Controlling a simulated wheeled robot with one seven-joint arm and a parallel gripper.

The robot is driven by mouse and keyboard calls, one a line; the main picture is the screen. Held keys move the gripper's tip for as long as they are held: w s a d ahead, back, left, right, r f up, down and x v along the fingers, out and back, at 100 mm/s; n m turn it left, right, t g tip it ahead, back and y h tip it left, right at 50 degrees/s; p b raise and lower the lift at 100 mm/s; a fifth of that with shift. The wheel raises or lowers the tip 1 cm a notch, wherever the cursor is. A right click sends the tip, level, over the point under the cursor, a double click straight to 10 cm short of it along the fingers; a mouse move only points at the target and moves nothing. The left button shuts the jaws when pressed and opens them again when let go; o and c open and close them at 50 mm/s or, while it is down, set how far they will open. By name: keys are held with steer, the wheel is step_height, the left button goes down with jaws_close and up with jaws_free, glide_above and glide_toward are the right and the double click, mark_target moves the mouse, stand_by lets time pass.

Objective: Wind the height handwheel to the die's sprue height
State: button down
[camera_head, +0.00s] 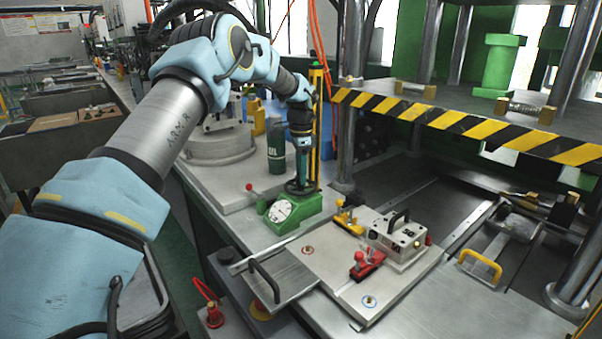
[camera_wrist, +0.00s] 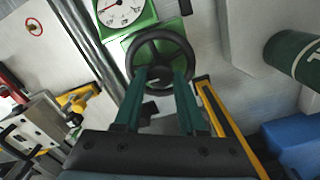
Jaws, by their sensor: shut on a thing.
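The black height handwheel (camera_wrist: 160,37) lies on top of the green base (camera_head: 305,207), beside a round white dial (camera_head: 280,210) with a red needle in the wrist view. My gripper (camera_head: 301,178) points down at the handwheel. The die (camera_head: 403,237), a silver block with a black handle, sits on the metal plate to the right. Its sprue cannot be made out. The dial's reading is too small to tell.
A yellow and black upright post (camera_head: 317,125) stands close behind my gripper. A dark green cylinder (camera_head: 276,147) stands to its left. A red clamp (camera_head: 366,264) and a yellow clamp (camera_head: 348,217) flank the die. A striped press beam (camera_head: 480,128) is at right.

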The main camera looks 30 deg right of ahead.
stand_by(0.4)
steer(key=shift+c, duration=2.4)
jaws_free()
step_height(320, 180, up, 11)
steer(key=b, duration=0.2)
steer(key=shift+b, duration=0.4)
steer(key=shift+f, duration=0.1)
steer(key=s+a+f+n, duration=0.2)
steer(key=a+n, duration=0.7)
steer(key=a, duration=1.6)
steer(key=s+a+f+n, duration=0.3)
steer(key=s+a+n, duration=0.2)
steer(key=s+a, duration=0.3)
steer(key=s+a+f+n+t, duration=0.1)
steer(key=s+a+f+n, duration=0.2)
steer(key=s+a, duration=0.6)
steer(key=a+n, duration=0.2)
steer(key=a, duration=0.1)
steer(key=shift+s+n+t, duration=0.3)
